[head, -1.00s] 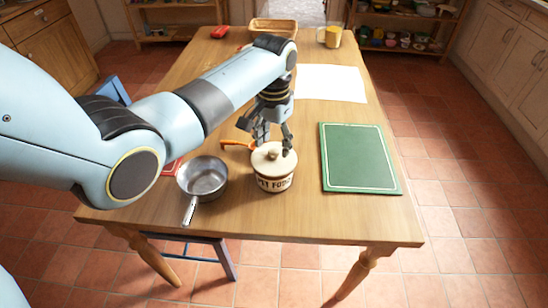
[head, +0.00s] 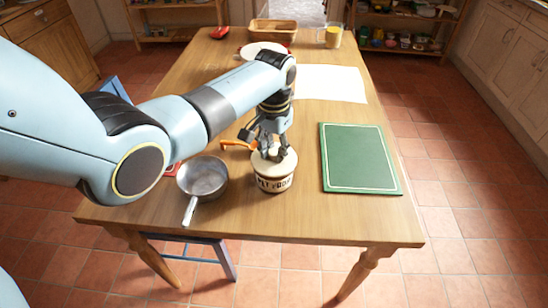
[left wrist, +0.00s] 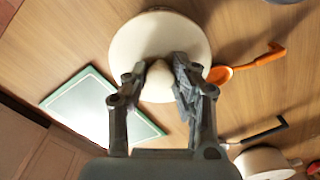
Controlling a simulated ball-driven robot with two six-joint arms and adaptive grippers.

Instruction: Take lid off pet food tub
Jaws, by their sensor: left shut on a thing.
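The pet food tub (head: 274,184) stands upright on the wooden table, a cream pot with dark lettering and a dark band. Its round cream lid (head: 289,163) sits on top; in the left wrist view the lid (left wrist: 134,46) fills the upper middle. My left gripper (head: 273,155) reaches down over the lid. In the left wrist view my left gripper (left wrist: 158,78) has its two fingers on either side of the lid's knob (left wrist: 159,72), shut on it. The fingers partly hide the knob. My right gripper is not in view.
A metal saucepan (head: 203,177) is left of the tub, handle toward the front. An orange ladle (head: 234,144) lies just behind it. A green board (head: 357,158) is to the right, with white paper (head: 331,83) behind. The table's front is clear.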

